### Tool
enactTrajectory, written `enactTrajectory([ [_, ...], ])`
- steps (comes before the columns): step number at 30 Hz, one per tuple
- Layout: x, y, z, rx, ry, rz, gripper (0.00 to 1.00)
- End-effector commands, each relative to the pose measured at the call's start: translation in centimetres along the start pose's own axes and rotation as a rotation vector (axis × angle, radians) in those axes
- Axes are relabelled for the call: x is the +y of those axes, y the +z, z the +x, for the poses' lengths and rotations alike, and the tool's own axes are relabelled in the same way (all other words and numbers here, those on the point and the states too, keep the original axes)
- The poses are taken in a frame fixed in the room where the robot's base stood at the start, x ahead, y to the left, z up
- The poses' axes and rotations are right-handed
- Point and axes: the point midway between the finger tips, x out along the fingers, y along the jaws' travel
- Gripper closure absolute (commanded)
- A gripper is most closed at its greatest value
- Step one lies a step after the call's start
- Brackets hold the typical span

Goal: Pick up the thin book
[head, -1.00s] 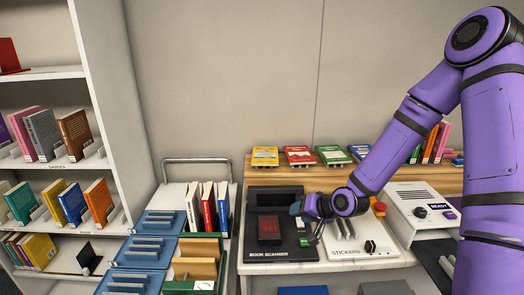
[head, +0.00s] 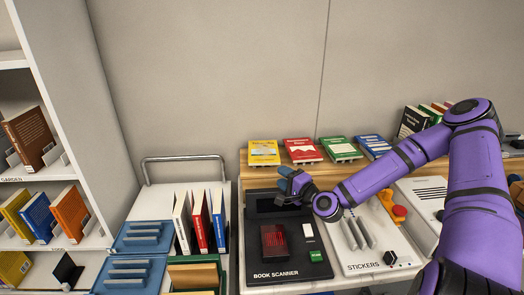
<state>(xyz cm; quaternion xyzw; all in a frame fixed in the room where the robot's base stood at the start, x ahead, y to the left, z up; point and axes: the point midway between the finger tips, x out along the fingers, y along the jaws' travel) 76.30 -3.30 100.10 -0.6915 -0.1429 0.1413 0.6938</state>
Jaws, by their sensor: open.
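Several flat books lie in a row on the wooden ledge at the back: a yellow book (head: 264,152), a red book (head: 303,150), a green book (head: 340,149) and a blue book (head: 373,146). A white book (head: 182,222), a red-spined book (head: 200,221) and a blue-spined book (head: 219,217) stand upright on the cart at left. I cannot tell which one is the thin book. My gripper (head: 288,180) is open, above the back of the book scanner and just in front of the ledge. It appears empty; its fingertips are small and partly hidden.
Blue racks (head: 143,237) and a bookshelf (head: 75,165) stand at left. More books (head: 412,122) stand at back right.

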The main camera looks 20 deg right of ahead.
Motion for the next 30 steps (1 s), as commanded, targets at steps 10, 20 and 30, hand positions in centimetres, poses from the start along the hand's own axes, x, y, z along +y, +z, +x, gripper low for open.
enactTrajectory([
  [10, 0.0, 0.0, 4.3, -0.001, 0.002, -0.002, 0.57],
  [20, 0.3, -0.6, 7.8, -0.001, 0.001, -0.002, 0.57],
  [30, 0.3, -0.6, 9.7, -0.001, 0.003, -0.002, 0.57],
])
